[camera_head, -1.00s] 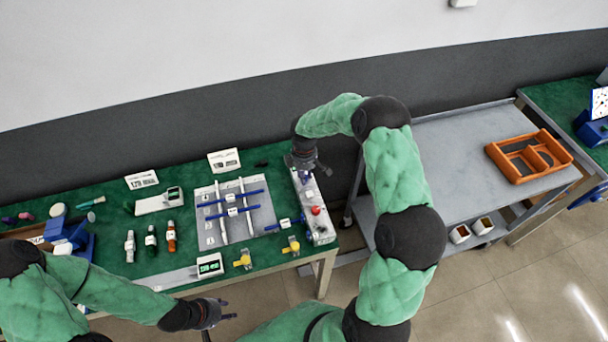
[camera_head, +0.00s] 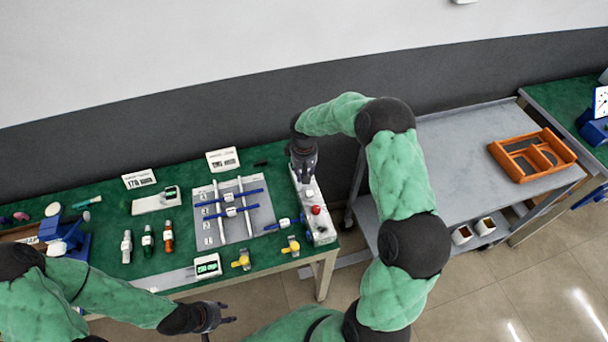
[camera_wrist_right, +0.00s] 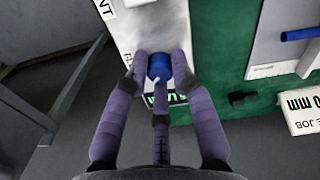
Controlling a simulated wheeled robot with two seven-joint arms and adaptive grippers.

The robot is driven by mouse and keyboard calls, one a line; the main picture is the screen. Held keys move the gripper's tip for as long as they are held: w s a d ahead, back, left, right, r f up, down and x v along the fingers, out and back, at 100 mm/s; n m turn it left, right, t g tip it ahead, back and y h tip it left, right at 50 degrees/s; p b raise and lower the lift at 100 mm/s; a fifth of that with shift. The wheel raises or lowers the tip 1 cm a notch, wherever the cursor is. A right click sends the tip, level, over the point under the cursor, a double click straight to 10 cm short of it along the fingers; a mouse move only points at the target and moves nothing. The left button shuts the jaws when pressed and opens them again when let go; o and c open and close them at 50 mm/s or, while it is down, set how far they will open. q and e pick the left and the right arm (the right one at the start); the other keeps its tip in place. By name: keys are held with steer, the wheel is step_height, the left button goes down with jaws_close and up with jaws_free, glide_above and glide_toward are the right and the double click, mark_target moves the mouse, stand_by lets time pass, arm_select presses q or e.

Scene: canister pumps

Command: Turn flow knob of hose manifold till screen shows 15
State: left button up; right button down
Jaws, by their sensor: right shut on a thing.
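The hose manifold (camera_head: 322,228) is a pale narrow unit at the right end of the green table, with a red knob (camera_head: 316,210) on its top. My right gripper (camera_head: 303,172) is at its far end and covers that part in the head view. In the right wrist view, my right gripper (camera_wrist_right: 160,80) is shut on a blue knob (camera_wrist_right: 160,66) on the manifold's pale face (camera_wrist_right: 140,30). A small green-lit screen beside the knob is mostly hidden by the fingers, and its number cannot be read. My left gripper (camera_head: 222,316) is open and empty in front of the table.
A grey board with blue bars (camera_head: 245,222) lies left of the manifold. Yellow valves (camera_head: 243,260) and a screen unit (camera_head: 208,265) sit near the front edge. A grey cart (camera_head: 455,145) with an orange tray (camera_head: 532,156) stands to the right.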

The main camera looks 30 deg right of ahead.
steer(key=shift+m, duration=1.1)
steer(key=c, duration=1)
jaws_free()
steer(key=shift+c, duration=0.2)
step_height(320, 180, up, 12)
